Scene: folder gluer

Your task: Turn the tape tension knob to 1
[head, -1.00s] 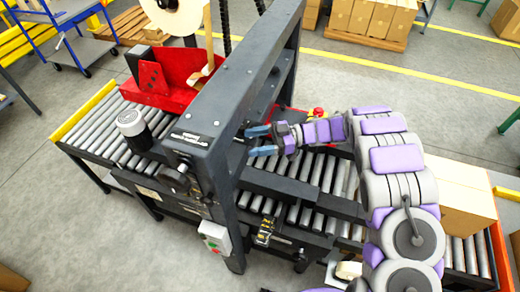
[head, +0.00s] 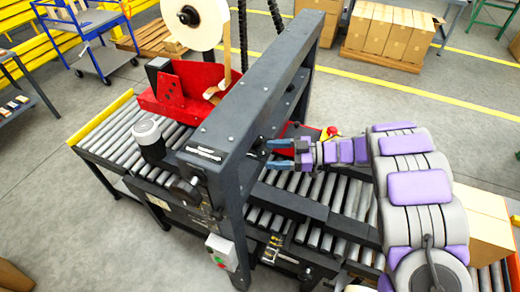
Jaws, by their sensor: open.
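My gripper (head: 279,154) has two blue fingers, spread apart with nothing visible between them. It points left over the rollers, close to the dark upright frame (head: 250,95) of the machine. A dark round knob (head: 184,191) sits on the near side of the frame, below a small label plate (head: 206,153) too small to read. I cannot make out a scale or setting on it. A grey cylinder with a white top (head: 149,138) stands to its upper left. I cannot tell which part is the tape tension knob. My gripper is apart from both, across the frame.
The roller conveyor (head: 105,135) runs under the frame. A red tape unit (head: 185,88) with a large tape roll (head: 195,22) stands behind it. A cardboard box (head: 480,222) is at right beside my arm. A control box (head: 221,252) hangs at the near side.

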